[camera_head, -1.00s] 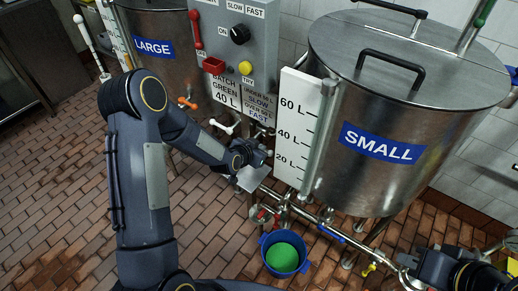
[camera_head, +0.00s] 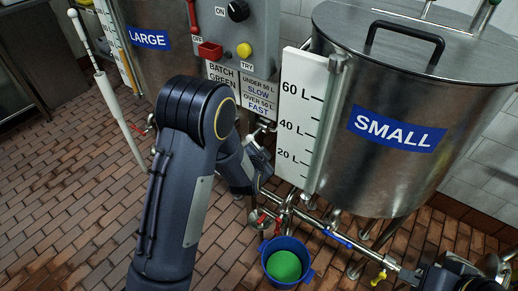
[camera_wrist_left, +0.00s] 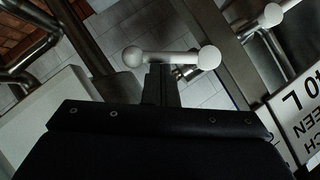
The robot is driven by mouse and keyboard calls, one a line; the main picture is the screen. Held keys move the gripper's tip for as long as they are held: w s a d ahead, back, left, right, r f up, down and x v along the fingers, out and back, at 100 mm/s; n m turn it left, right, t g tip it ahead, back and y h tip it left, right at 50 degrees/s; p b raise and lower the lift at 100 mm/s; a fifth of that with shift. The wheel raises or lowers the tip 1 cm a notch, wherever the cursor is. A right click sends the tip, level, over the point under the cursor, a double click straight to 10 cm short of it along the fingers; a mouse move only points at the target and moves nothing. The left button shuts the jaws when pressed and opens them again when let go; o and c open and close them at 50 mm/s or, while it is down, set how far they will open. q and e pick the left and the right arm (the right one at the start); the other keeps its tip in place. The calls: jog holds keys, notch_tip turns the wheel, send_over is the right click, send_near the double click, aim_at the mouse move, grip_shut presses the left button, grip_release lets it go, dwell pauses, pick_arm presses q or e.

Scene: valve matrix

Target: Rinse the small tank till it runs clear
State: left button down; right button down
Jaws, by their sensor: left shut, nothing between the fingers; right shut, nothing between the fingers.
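The small tank (camera_head: 400,180) is a steel drum with a closed lid and a blue SMALL label, at the right in the head view. Its white level scale (camera_head: 302,120) stands on its left side. A blue bucket (camera_head: 268,268) holding green liquid (camera_head: 284,265) stands on the floor below the pipes. My left gripper (camera_head: 262,168) is low by the scale, partly hidden by its arm. In the left wrist view, its shut fingers (camera_wrist_left: 163,84) are close to a white valve handle (camera_wrist_left: 172,57); contact is unclear. My right gripper (camera_head: 452,272) is shut and empty at the lower right.
A grey control panel (camera_head: 258,20) carries a red switch box (camera_head: 210,51) and a yellow TRY button (camera_head: 243,50). The large tank (camera_head: 150,65) is behind. Pipes have red (camera_head: 262,219), blue (camera_head: 337,239) and yellow (camera_head: 379,277) handles. Brick floor is open at left.

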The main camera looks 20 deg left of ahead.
pick_arm(q)
jog(key=shift+a+f+b, duration=0.1)
jog(key=shift+f+b, duration=0.45)
pick_arm(e)
jog(key=shift+f, duration=0.9)
